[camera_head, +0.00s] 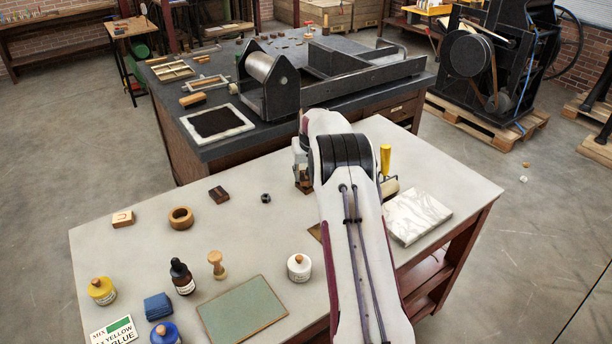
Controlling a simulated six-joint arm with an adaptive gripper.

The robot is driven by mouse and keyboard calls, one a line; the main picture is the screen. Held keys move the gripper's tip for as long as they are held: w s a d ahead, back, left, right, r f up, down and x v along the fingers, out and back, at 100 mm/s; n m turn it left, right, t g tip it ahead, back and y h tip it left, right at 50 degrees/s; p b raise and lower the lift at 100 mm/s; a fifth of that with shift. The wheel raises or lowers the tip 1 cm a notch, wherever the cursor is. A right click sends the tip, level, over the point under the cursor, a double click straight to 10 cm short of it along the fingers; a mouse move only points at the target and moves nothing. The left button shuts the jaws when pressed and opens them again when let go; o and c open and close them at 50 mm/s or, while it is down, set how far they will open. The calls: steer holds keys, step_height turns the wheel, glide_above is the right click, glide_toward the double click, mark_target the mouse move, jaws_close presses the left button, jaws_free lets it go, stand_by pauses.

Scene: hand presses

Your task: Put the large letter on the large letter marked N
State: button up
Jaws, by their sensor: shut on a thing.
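My gripper (300,165) is mostly hidden behind my own arm, over the back of the near table (140,245). Part of it shows just left of the arm. It is shut on a dark brown block (304,186), of which only a small part shows; its face cannot be read. A light wooden block (122,219) with a small dark mark lies at the table's left. A dark brown block (219,194) lies right of it, beyond a wooden ring (180,217). I cannot make out an N on any block.
A green plate (242,308), white jar (299,267), wooden stamp (216,263) and dark bottle (182,277) stand in front. A marbled slab (418,215) and yellow-handled roller (385,160) are right of my arm. A flat brown piece (315,232) is partly hidden. The table's middle is mostly clear.

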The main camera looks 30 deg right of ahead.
steer(key=shift+f, duration=0.4)
steer(key=shift+f, duration=0.15)
steer(key=o, duration=1)
steer(key=shift+o, duration=0.2)
steer(key=v, duration=1.2)
steer(key=shift+a+r, duration=0.15)
steer(key=shift+r, duration=0.05)
